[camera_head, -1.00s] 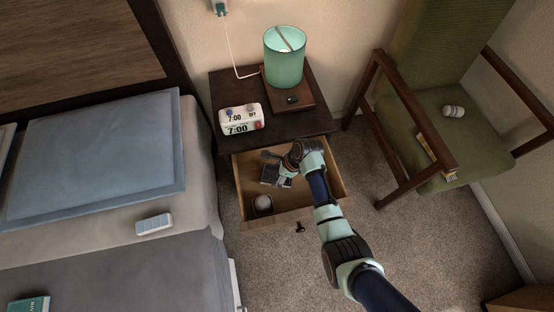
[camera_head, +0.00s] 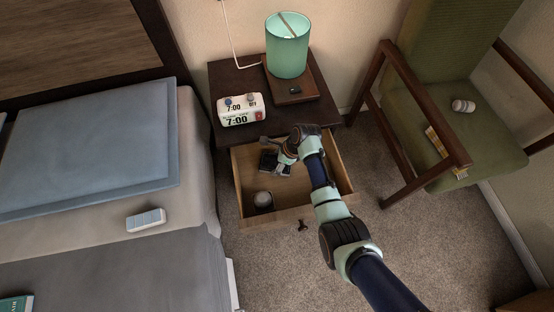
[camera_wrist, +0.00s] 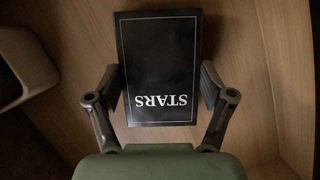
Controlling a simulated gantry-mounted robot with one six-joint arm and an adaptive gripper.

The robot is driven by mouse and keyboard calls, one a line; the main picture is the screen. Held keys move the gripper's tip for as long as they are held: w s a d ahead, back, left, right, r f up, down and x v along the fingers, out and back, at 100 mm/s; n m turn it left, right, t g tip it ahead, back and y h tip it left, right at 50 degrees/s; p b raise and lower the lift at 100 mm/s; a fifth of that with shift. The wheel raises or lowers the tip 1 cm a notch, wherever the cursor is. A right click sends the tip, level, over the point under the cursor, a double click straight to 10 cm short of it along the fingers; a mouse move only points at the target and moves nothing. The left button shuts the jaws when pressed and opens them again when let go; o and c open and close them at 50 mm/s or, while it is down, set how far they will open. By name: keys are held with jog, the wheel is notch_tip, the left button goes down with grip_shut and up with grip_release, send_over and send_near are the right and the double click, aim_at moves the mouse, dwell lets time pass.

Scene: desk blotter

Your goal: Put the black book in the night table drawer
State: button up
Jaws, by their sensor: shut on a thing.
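The black book (camera_wrist: 159,60), with "STARS" in white on its cover, is between the two fingers of my gripper (camera_wrist: 165,93), which is shut on it. In the wrist view the drawer's wooden floor (camera_wrist: 255,125) lies behind the book. In the head view the open night table drawer (camera_head: 300,207) sticks out below the table top, and my gripper (camera_head: 273,153) is over its left back part. The book (camera_head: 270,162) shows there only in part, dark, by the gripper. I cannot tell whether it touches the drawer floor.
A round pale thing in a dark holder (camera_head: 263,201) sits in the drawer's front left. The night table (camera_head: 224,78) carries a clock (camera_head: 240,110) and a green lamp (camera_head: 287,45). The bed (camera_head: 100,235) is left, a chair (camera_head: 440,165) right.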

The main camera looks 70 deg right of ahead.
jog(key=o, duration=1.1)
jog(key=shift+s+a, duration=0.1)
jog(key=shift+o, duration=0.2)
jog(key=p+v, duration=0.1)
jog(key=v, duration=0.1)
jog(key=p+v, duration=0.3)
jog(key=v, duration=0.1)
jog(key=shift+w+r, duration=0.25)
jog(key=s+p, duration=0.1)
jog(key=s, duration=0.3)
jog(key=s+d+p, duration=0.1)
jog(key=s, duration=0.3)
jog(key=s+d+f+p, duration=0.1)
jog(key=s+p, duration=0.1)
jog(key=s, duration=0.2)
jog(key=shift+d, duration=0.1)
jog(key=shift+w, duration=0.1)
